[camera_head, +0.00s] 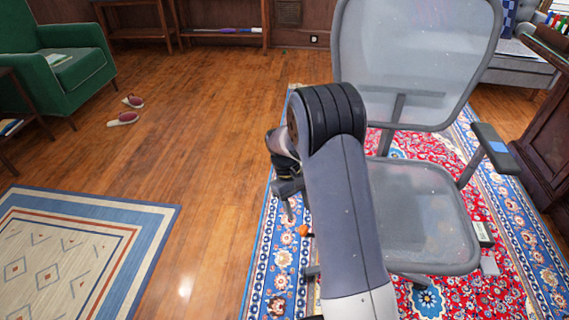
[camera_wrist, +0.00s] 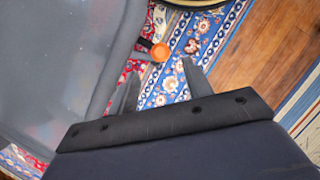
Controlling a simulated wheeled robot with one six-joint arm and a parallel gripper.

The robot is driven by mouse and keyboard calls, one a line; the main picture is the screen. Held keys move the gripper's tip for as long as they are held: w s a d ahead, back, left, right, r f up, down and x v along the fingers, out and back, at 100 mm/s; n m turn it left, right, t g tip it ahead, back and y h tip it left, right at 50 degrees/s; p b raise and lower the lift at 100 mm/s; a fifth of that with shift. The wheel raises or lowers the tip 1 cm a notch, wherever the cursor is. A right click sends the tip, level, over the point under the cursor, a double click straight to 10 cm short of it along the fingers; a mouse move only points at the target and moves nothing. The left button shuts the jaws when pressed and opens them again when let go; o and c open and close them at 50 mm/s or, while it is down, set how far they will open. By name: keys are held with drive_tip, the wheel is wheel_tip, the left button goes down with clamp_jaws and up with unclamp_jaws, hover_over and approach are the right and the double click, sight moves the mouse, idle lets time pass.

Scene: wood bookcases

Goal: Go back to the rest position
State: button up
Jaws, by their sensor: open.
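My gripper (camera_head: 292,208) hangs low over the patterned rug, left of the grey office chair (camera_head: 415,215), partly hidden by my own arm. In the wrist view, my gripper (camera_wrist: 163,85) shows two dark fingers spread apart with rug between them and nothing held. My arm is stretched forward across the middle of the head view and hides part of the chair. A small round orange thing (camera_head: 303,230) is close to the gripper. It also shows just beyond the fingers in the wrist view (camera_wrist: 160,52), apart from them.
The red and blue rug (camera_head: 265,270) lies under the chair. A green armchair (camera_head: 75,65) stands at the far left, with a pair of slippers (camera_head: 122,118) nearby. A beige and blue rug (camera_head: 75,250) lies at left. The wood floor (camera_head: 205,150) between is clear.

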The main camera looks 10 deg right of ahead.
sight(303, 230)
drive_tip(key=b+x, duration=0.2)
drive_tip(key=x, duration=0.5)
drive_tip(key=shift+s+f+b, duration=0.2)
drive_tip(key=shift+f+b, duration=0.1)
drive_tip(key=shift+s+a+r+n+h+b, duration=0.15)
drive_tip(key=shift+s+n+h+b, duration=0.2)
drive_tip(key=shift+n, duration=0.35)
drive_tip(key=shift+r, duration=0.15)
